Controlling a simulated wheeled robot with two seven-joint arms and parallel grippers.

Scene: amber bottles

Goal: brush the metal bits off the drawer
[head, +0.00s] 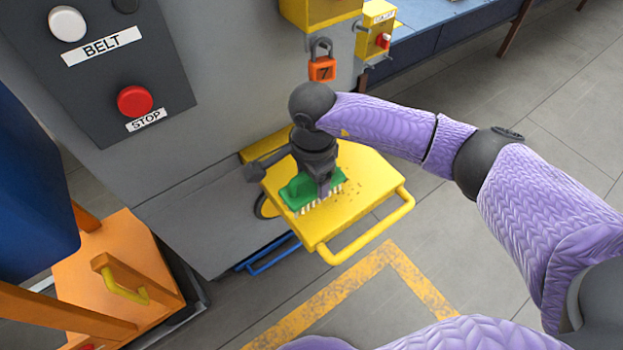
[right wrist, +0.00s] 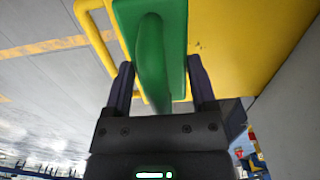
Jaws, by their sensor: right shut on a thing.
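The yellow drawer (head: 372,172) sticks out from the grey machine, with a looped handle (head: 375,230) at its front; its yellow top also fills the upper right of the right wrist view (right wrist: 245,40). My right gripper (head: 324,187) is over the drawer, shut on a green brush (head: 298,190). The brush's pale bristles face down at the drawer top; I cannot tell how firmly they touch. In the right wrist view the green brush grip (right wrist: 152,65) sits between the fingers. Small dark metal bits (head: 349,193) lie scattered right of the brush. My left gripper is out of view.
The machine's panel has a red STOP button (head: 135,101) and a white button (head: 67,24). An orange padlock (head: 321,69) hangs above the drawer. An orange cart (head: 115,270) stands at left. A blue handle (head: 268,254) shows below the drawer. Floor is clear at right.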

